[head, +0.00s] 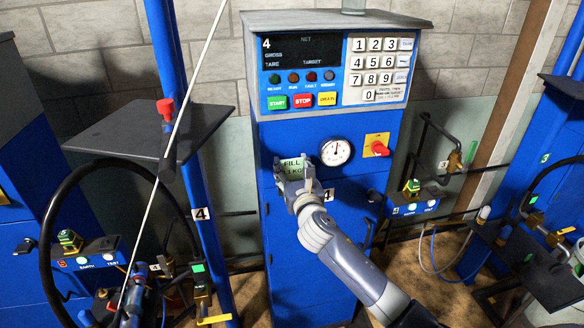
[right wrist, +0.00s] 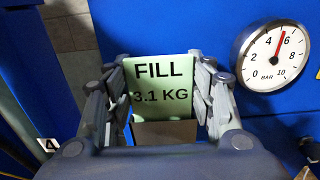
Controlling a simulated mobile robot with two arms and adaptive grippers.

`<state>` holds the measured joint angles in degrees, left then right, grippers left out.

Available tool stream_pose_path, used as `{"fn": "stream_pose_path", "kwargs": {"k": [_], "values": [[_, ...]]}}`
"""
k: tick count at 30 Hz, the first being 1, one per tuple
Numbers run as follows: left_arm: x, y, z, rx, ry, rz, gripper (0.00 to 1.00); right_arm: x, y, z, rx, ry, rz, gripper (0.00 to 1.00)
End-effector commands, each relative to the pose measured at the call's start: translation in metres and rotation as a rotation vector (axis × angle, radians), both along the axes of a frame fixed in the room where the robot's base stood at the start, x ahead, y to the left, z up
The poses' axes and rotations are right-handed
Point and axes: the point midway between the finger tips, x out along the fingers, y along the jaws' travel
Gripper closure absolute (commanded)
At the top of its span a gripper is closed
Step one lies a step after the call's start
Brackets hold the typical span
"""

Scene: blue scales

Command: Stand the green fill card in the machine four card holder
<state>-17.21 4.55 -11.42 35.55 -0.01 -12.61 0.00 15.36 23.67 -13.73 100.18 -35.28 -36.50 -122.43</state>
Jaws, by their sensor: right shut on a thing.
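The green fill card (head: 293,165), marked FILL 3.1 KG, is upright at the front of the blue machine four (head: 285,245). In the right wrist view the card (right wrist: 160,84) stands between the fingers of my right gripper (right wrist: 161,95), which is shut on its side edges. A brown holder-like piece (right wrist: 165,133) covers the card's lower edge. I cannot tell whether the card rests inside it. In the head view my right gripper (head: 298,188) hides that piece and the card's lower part.
A round pressure gauge (head: 336,152) is just right of the card, with a red knob (head: 379,148) farther right. The keypad and display panel (head: 335,70) is above. A black wheel ring (head: 50,215) and grey shelf (head: 135,132) stand at left.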

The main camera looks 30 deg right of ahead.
Motion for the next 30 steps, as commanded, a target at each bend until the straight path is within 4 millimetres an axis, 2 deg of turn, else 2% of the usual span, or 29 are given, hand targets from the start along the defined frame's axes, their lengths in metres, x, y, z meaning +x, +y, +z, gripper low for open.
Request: {"fn": "stream_pose_path", "kwargs": {"k": [3,4,6,20,23,30], "values": [[0.0,0.0,0.0,0.0,0.0,0.0,0.6,0.0,0.0,0.0,0.0,0.0,0.0,0.68],[0.0,0.0,0.0,0.0,0.0,0.0,0.6,0.0,0.0,0.0,-0.001,0.0,0.0,0.43],[0.0,0.0,0.0,0.0,0.0,0.0,0.6,0.0,0.0,0.0,-0.001,0.0,0.0,0.27],[0.0,0.002,0.0,0.002,0.001,-0.001,0.6,-0.006,0.001,0.0,-0.001,0.0,0.001,0.27],[0.0,0.001,0.0,0.001,0.0,-0.001,0.6,-0.018,0.005,-0.001,-0.002,0.001,0.001,0.27],[0.0,0.0,0.0,0.001,0.0,-0.001,0.6,-0.066,0.017,-0.001,-0.001,0.001,0.002,0.27]]}}
